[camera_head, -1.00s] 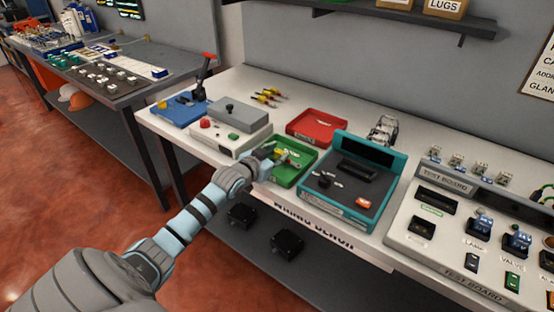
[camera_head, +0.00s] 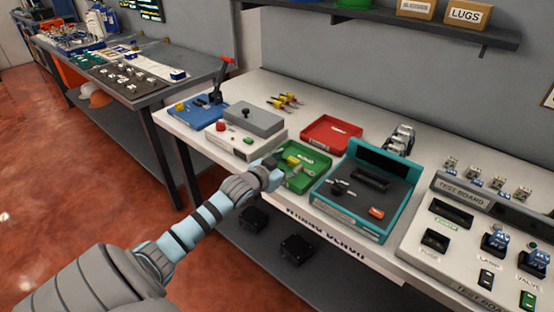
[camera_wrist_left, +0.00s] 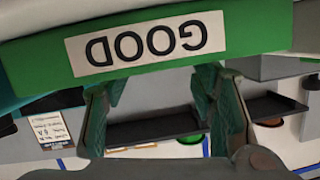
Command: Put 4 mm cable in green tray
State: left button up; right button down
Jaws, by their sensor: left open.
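My left gripper (camera_head: 275,163) is at the tray's left front corner. In the left wrist view its fingers (camera_wrist_left: 158,88) are apart with nothing between them. My right gripper is not in view.
The red tray (camera_head: 331,146) lies behind. The teal-framed case (camera_head: 340,212) stands close on the right, and a grey-topped box (camera_head: 253,121) and a blue tray (camera_head: 183,121) on the left. Several yellow-and-red tools (camera_head: 286,101) lie at the back. Test boards (camera_head: 468,222) fill the right.

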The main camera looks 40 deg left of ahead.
pick_arm(q)
jog(key=p+v, duration=0.3)
jog(key=v, duration=0.7)
jog(key=shift+p, duration=0.3)
jog(key=s+a+f+n+g+y, duration=0.15)
jog(key=s+f, duration=0.35)
jog(key=f, duration=0.5)
jog(key=s+f+g, duration=0.3)
jog(key=s+f, duration=0.3)
jog(key=f, duration=0.4)
jog(key=s+a+f+g, duration=0.1)
jog(key=s+f+g, duration=0.3)
jog(key=f, duration=0.6)
jog(key=s+d+f+g, duration=0.1)
jog(key=s+d+f, duration=0.4)
jog(key=s, duration=0.3)
jog(key=s+d+f+m+g+h, duration=0.1)
jog(key=s+d+f+g, duration=0.1)
jog(key=s+d+f, duration=0.2)
jog(key=s+d+f+g+h, duration=0.1)
jog(key=s+d+f, duration=0.4)
jog(key=s, duration=0.8)
jog(key=d, duration=0.2)
jog(key=shift+d+f+g, duration=0.3)
jog(key=shift+d+g, duration=0.05)
jog(key=shift+d, duration=0.05)
jog(key=shift+h, duration=0.25)
